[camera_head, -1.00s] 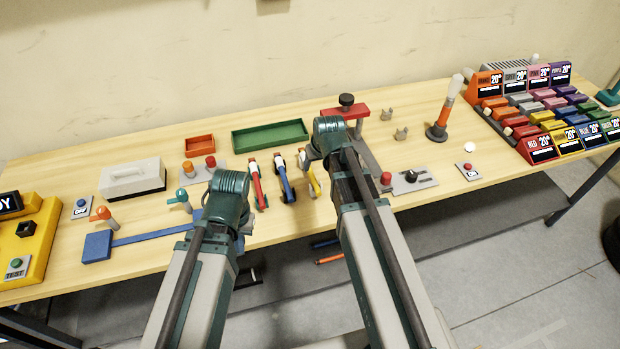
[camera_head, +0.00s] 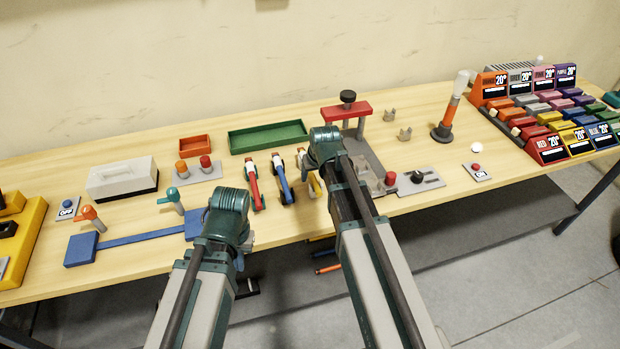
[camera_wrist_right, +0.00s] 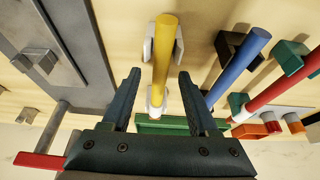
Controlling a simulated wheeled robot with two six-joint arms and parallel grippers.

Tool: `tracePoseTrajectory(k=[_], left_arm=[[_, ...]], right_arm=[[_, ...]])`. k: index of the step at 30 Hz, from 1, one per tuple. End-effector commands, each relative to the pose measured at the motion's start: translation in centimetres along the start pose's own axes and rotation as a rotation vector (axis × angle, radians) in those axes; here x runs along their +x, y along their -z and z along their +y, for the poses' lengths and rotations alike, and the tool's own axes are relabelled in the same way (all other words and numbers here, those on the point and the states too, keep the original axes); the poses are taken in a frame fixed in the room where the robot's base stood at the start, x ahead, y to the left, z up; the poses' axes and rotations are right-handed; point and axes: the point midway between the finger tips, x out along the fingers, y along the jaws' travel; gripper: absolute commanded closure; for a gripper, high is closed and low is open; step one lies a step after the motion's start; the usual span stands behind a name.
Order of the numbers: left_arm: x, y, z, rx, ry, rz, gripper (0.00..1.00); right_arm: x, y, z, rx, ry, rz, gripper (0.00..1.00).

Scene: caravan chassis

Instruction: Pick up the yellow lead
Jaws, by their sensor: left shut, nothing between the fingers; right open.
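The yellow lead (camera_head: 315,187) stands at the right of a row of three coloured leads near the table's front edge, partly hidden by my right arm. In the right wrist view the yellow lead (camera_wrist_right: 163,55) runs between two pale holder prongs, with a white end lower down. My right gripper (camera_wrist_right: 159,80) is open, one finger on each side of the lead's line; the gap in depth cannot be told. In the head view the right gripper (camera_head: 312,160) is mostly hidden by its wrist. My left gripper (camera_head: 243,240) is shut and empty, low by the table's front edge, mostly hidden by its arm.
The blue lead (camera_head: 283,180) and red lead (camera_head: 254,185) stand left of the yellow one. A green tray (camera_head: 268,137) lies behind them. A red-topped clamp (camera_head: 346,111) on a grey plate is close on the right. A blue bar (camera_head: 140,237) lies at the front left.

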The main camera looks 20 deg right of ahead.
Motion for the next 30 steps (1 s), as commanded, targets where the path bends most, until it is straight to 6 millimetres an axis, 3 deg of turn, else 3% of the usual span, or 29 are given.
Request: tracePoseTrajectory(k=[8,18,30], left_arm=[[0.22,0.01,0.02,0.000,0.000,0.000,1.00],[0.23,0.01,0.02,0.000,0.000,0.000,1.00],[0.22,0.01,0.02,0.000,0.000,0.000,1.00]], right_arm=[[0.25,0.03,-0.01,0.000,0.000,0.000,0.42],[0.25,0.02,-0.01,0.000,0.000,0.000,1.00],[0.25,0.04,0.00,0.000,0.000,0.000,1.00]])
